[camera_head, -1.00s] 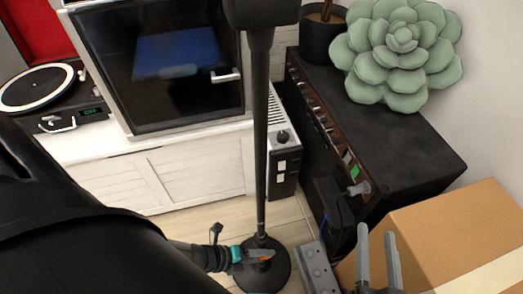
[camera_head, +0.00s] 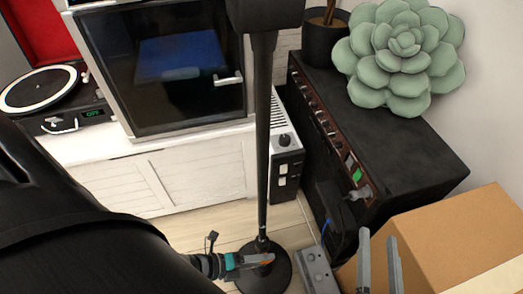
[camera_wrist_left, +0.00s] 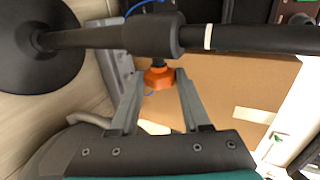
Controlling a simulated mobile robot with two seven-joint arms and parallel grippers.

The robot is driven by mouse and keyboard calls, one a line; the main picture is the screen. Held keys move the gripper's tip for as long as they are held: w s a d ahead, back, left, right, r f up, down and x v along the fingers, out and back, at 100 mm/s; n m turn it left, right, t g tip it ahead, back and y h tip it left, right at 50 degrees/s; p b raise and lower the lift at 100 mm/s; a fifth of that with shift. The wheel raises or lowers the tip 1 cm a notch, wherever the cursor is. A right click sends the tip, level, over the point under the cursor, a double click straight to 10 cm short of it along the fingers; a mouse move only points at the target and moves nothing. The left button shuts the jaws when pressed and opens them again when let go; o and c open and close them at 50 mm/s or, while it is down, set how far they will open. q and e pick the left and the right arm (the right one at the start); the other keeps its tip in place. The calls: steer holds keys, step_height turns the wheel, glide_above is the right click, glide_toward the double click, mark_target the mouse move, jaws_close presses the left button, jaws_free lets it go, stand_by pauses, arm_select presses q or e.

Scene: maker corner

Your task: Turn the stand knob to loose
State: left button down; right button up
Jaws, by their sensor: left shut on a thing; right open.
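The black stand pole (camera_head: 263,150) rises from a round black base (camera_head: 279,275) on the floor; the pole also crosses the wrist view (camera_wrist_left: 250,38). The orange stand knob (camera_wrist_left: 159,78) sits on the side of the pole's collar (camera_wrist_left: 152,36). My left gripper (camera_wrist_left: 157,73) has its two grey fingers on either side of the knob, shut on it. In the head view my left gripper (camera_head: 262,260) is low at the pole, just above the base, and covers most of the knob. My right gripper (camera_head: 379,238) is open and empty at the lower right, apart from the stand.
A black amplifier (camera_head: 400,150) with a green succulent (camera_head: 400,55) stands to the right. A cardboard box (camera_head: 455,235) and a grey pedal box (camera_head: 316,270) are near my right gripper. A white cabinet (camera_head: 165,185) stands behind the pole.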

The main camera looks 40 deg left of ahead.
arm_select(q)
steer(key=shift+w+a, duration=0.1)
steer(key=shift+a, duration=0.05)
stand_by(0.3)
steer(key=shift+c, duration=1.8)
jaws_free()
steer(key=p+v, duration=0.4)
steer(key=v, duration=1.1)
arm_select(e)
steer(key=d+f+g+h, duration=0.3)
steer(key=d+g, duration=0.3)
steer(key=g, duration=0.1)
steer(key=shift+s+d+f+n+g+h, duration=0.15)
steer(key=shift+s+d+n+g+h, duration=0.15)
steer(key=shift+n+h, duration=0.1)
arm_select(q)
steer(key=shift+s, duration=0.25)
arm_select(e)
steer(key=shift+s+a, duration=0.1)
steer(key=shift+a, duration=0.05)
